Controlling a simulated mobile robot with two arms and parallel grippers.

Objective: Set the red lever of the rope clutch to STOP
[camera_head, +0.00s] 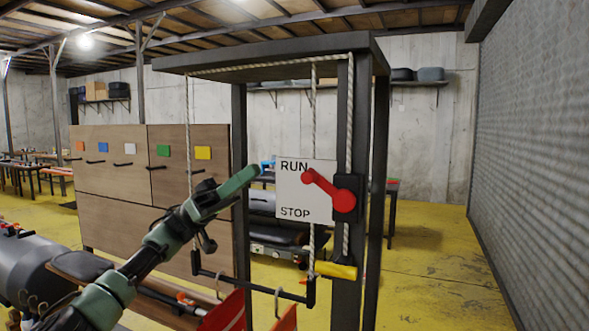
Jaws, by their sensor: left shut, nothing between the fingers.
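The rope clutch has a red lever (325,188) on a dark mount fixed to a dark post. The lever tilts up and left, its rounded end just below the word RUN on a white sign (293,200). STOP is printed near the bottom of that sign. My left arm reaches in from the lower left. My left gripper (268,164), with blue tips, is shut and empty at the upper left edge of the sign, left of the lever end. Whether it touches the sign cannot be told. My right gripper is not in view.
A rope (350,120) runs down the dark post (344,270) through the clutch. A yellow handle (336,270) sits below it. A dark bar with hooks (250,287) hangs at lower centre. Wooden cabinets (110,190) stand left; yellow floor (430,270) is open at right.

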